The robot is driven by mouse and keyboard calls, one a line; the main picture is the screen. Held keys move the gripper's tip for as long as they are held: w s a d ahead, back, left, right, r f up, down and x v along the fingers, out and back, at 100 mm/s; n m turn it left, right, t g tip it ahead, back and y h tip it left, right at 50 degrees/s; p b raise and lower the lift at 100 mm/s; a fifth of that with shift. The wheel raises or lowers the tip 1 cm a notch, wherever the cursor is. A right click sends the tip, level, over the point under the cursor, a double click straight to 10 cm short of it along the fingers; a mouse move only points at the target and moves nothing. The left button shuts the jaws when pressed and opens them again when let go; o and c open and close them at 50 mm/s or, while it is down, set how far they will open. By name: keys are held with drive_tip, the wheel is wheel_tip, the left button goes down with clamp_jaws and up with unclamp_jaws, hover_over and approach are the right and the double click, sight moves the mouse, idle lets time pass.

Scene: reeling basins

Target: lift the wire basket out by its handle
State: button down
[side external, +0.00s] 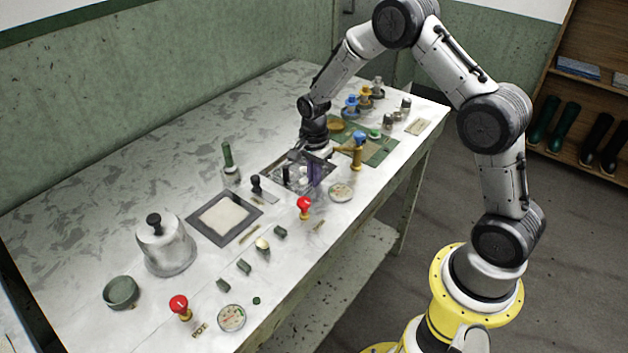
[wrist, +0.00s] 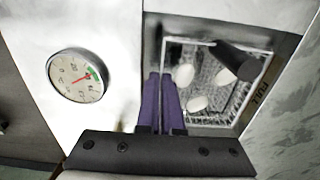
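The wire basket (wrist: 208,112) sits in a dark-framed square basin (wrist: 290,48) sunk in the table, with several white oval cocoons in it. Its black handle (wrist: 232,60) sticks up at the upper right in the wrist view. In the side view the handle (side external: 286,174) stands just left of my gripper (side external: 314,182). My gripper's purple fingers (wrist: 161,76) are close together with only a thin slit between them and nothing visible held. They are over the basin's edge on the gauge side, apart from the handle. The basket is partly hidden in the side view.
A round dial gauge (wrist: 79,76) lies beside the basin. A red-knobbed valve (side external: 304,207) and a brass tap with a blue top (side external: 358,150) stand close by. A second framed basin (side external: 222,216) and a lidded metal pot (side external: 165,247) are to the left.

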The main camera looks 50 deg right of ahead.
drive_tip(key=shift+r, duration=0.1)
wheel_tip(320, 180, up, 11)
idle(2.7)
idle(1.2)
